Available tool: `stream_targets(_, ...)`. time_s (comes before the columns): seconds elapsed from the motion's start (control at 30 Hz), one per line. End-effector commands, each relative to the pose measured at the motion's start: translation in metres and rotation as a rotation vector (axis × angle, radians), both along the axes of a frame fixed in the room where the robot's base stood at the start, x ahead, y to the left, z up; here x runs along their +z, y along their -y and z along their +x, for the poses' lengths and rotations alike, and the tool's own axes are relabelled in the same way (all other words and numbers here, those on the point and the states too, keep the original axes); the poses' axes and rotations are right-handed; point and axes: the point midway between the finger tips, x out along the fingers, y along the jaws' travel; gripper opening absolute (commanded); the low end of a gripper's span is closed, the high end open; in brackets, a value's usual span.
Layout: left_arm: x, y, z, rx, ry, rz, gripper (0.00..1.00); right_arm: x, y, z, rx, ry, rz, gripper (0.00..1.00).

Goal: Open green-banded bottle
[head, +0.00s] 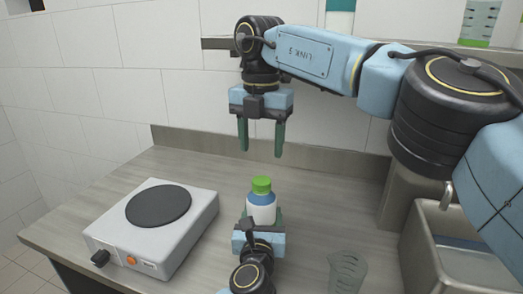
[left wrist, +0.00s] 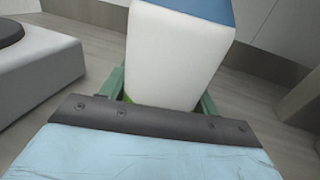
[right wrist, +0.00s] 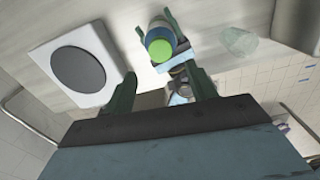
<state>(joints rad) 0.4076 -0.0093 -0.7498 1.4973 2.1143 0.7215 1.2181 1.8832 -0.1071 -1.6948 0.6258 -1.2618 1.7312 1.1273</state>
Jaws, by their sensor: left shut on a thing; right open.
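The bottle (head: 261,208) is white with a blue shoulder and a green cap (head: 261,186), which is on it. It looks upright. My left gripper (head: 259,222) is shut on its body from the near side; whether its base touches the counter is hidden. In the left wrist view the white body (left wrist: 178,55) fills the space between the fingers, with a bit of green low down. My right gripper (head: 262,153) is open and empty, pointing down above the cap and apart from it. The right wrist view shows the cap (right wrist: 160,46) beyond the open fingers.
A hot plate (head: 160,220) with a black disc stands on the counter at left. A clear cup (head: 347,270) stands right of my left gripper. A sink (head: 460,255) is at the right. The counter (head: 190,165) behind the bottle is clear up to the backsplash.

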Motion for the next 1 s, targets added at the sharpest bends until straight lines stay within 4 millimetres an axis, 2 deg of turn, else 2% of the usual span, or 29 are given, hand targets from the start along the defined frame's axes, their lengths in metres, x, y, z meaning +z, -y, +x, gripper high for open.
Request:
stream_targets(0.2, -0.001, 0.000, 0.000, 0.000, -0.001, 0.001, 0.00, 0.000, 0.000, 0.000, -0.383, -0.002, 0.001, 0.56)
stream_targets(0.4, -0.001, 0.000, 0.000, 0.000, -0.001, 0.001, 0.00, 0.000, 0.001, 0.000, -0.621, -0.002, 0.000, 0.56)
stream_targets(0.57, -0.001, 0.000, 0.000, 0.000, -0.001, 0.001, 0.00, -0.002, 0.001, 0.000, -0.702, -0.001, 0.000, 0.56)
stream_targets(0.67, -0.001, 0.000, 0.000, 0.000, -0.002, 0.001, 0.00, -0.009, 0.001, 0.001, -0.714, -0.001, 0.000, 0.56)
stream_targets(1.0, -0.001, 0.000, 0.000, 0.000, -0.002, 0.001, 0.00, -0.060, 0.001, 0.000, -0.712, -0.002, -0.001, 0.56)
